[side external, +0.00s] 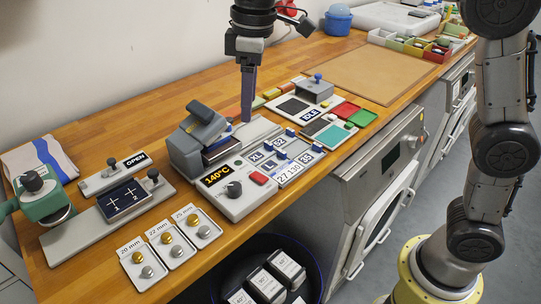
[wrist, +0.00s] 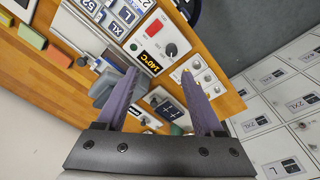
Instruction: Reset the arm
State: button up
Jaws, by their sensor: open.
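My gripper (side external: 246,119) hangs pointing down over the wooden workbench, just behind the heat press (side external: 200,138) with its 140°C display. In the wrist view its two purple fingers stand apart, with nothing held between their tips (wrist: 159,74). The press control panel with its black knob and red button also shows in the wrist view (wrist: 160,38), beyond the fingertips. In the side view the fingers overlap each other, and I cannot tell how far the tips are above the bench.
Size tiles (side external: 287,153) lie right of the press. A grey board with a dark plate (side external: 124,197) and snap trays (side external: 172,242) stand front left. A green hand press (side external: 47,200) is at far left. A tan mat (side external: 370,72) lies clear behind. Lockers (wrist: 285,100) stand below.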

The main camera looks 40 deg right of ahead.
jog(key=s+d+r+m+t, duration=0.3)
jog(key=s+d+r+m, duration=0.1)
jog(key=s+d, duration=0.85)
jog(key=s+d+f+m+t, duration=0.1)
jog(key=s+f+m, duration=0.3)
jog(key=s+f, duration=0.7)
jog(key=shift+s+d+f, duration=0.2)
jog(key=shift+s+d, duration=0.25)
jog(key=shift+s, duration=0.05)
